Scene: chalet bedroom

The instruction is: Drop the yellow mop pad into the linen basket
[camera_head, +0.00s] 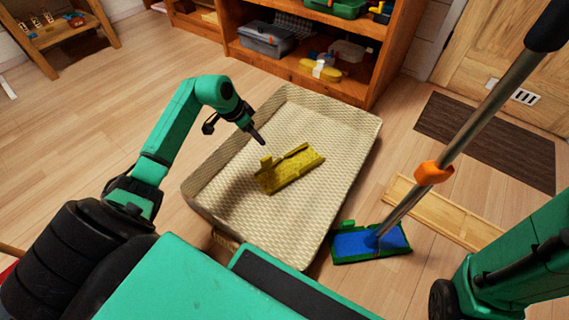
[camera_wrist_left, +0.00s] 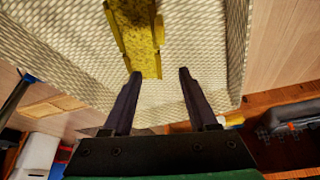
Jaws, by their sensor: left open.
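The yellow mop pad (camera_head: 290,169) lies inside the linen basket (camera_head: 204,178), a wide, shallow woven beige tray on the floor. In the left wrist view the pad (camera_wrist_left: 137,35) shows at the top, beyond the fingertips, with the basket's woven floor (camera_wrist_left: 195,50) around it. My left gripper (camera_head: 260,140) is above the basket, just up and left of the pad. In the left wrist view its two fingers (camera_wrist_left: 160,75) are apart with nothing between them. My right arm shows at the lower right, but its gripper is out of view.
A mop with a blue pad (camera_head: 350,243) and an orange-collared pole (camera_head: 433,172) stands right of the basket. A wooden shelf (camera_head: 300,75) with boxes is behind it. A dark mat (camera_head: 490,140) lies before the door. Bare floor lies left.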

